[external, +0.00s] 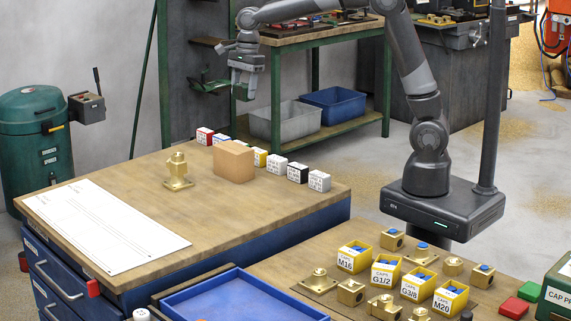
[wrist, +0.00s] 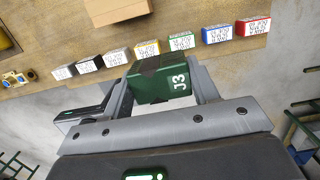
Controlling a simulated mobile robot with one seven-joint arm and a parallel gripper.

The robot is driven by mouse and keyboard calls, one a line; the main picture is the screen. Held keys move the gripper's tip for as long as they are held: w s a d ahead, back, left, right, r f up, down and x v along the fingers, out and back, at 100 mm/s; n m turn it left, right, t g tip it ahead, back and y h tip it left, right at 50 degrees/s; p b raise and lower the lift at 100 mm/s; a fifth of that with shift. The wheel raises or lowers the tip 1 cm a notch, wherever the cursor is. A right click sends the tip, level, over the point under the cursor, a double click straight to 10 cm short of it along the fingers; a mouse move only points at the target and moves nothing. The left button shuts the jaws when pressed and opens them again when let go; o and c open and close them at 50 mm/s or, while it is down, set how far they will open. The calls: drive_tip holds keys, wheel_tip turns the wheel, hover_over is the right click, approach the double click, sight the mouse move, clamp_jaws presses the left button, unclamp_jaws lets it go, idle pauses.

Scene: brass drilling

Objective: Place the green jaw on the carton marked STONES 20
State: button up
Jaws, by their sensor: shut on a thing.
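My gripper (external: 243,80) is shut on the green jaw (wrist: 163,82), a dark green block marked J3, with its sides between the two fingers in the wrist view. The jaw also shows below the gripper in the external view (external: 241,92), held in the air beyond the wooden bench's far edge. A row of small cartons stands along that edge: red (external: 204,136), blue (external: 220,139), yellow (external: 260,158), white (external: 277,165), black (external: 297,172) and grey-white (external: 319,181). A green carton (wrist: 181,41) shows in the wrist view. Their print is too small to read, so I cannot tell which says STONES 20.
A brown box (external: 234,162) stands on the bench close to the row and hides part of it. A brass fitting (external: 177,172) and a white sheet (external: 105,225) are on the bench. A second table with brass parts and yellow bins (external: 385,272) is at the front right.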

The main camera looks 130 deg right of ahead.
drive_tip(key=shift+s+a+r, duration=0.25)
drive_tip(key=shift+s+a, duration=0.25)
drive_tip(key=shift+a, duration=0.3)
drive_tip(key=shift+w+a+f, duration=0.15)
drive_tip(key=shift+a+f, duration=0.05)
drive_tip(key=shift+a, duration=0.05)
hover_over(231, 148)
drive_tip(key=f, duration=0.6)
drive_tip(key=shift+s+f, duration=0.3)
drive_tip(key=shift+s, duration=0.1)
drive_tip(key=shift+f, duration=2)
drive_tip(key=shift+f, duration=0.1)
drive_tip(key=o, duration=1.2)
drive_tip(key=shift+c, duration=0.2)
